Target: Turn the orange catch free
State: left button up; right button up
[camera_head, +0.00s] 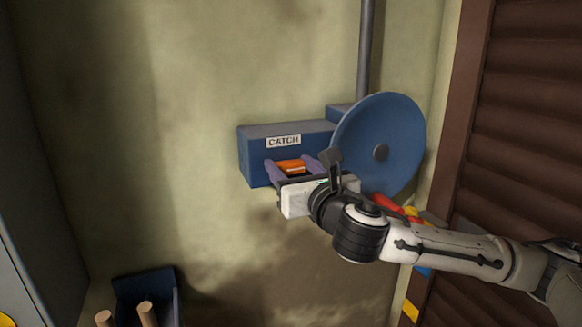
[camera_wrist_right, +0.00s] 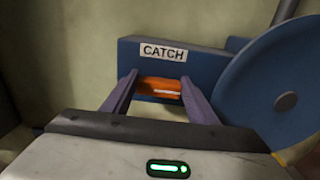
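The orange catch (camera_head: 291,167) sits on the front face of a blue housing (camera_head: 258,160) under a white "CATCH" label (camera_head: 284,141). My right gripper (camera_head: 289,166) reaches in from the right, its two purple fingers spread on either side of the catch. In the right wrist view the catch (camera_wrist_right: 159,90) lies between the fingertips, with its sides close to both. I cannot tell whether either finger touches it. A pale line runs across the catch. My left gripper is not in view.
A large blue disc wheel (camera_head: 400,130) stands right of the housing, close to my right wrist. A grey pipe (camera_head: 367,50) rises behind it. Red and yellow parts (camera_head: 390,205) show below the wheel. A blue bin (camera_head: 142,285) with wooden pegs is lower left. A brown slatted shutter (camera_head: 525,120) stands right.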

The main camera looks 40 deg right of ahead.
jog(key=shift+c, duration=1.4)
jog(key=shift+m, duration=0.3)
jog(key=shift+d+m, duration=0.1)
jog(key=shift+m, duration=0.8)
jog(key=m, duration=0.6)
jog(key=shift+d+f+m+p, duration=0.25)
jog(key=shift+m+p, duration=0.05)
jog(key=shift+p, duration=0.05)
jog(key=m, duration=0.4)
jog(key=shift+s+d+f, duration=0.1)
jog(key=shift+f, duration=0.05)
jog(key=shift+f+m, duration=0.2)
jog(key=shift+m, duration=2.3)
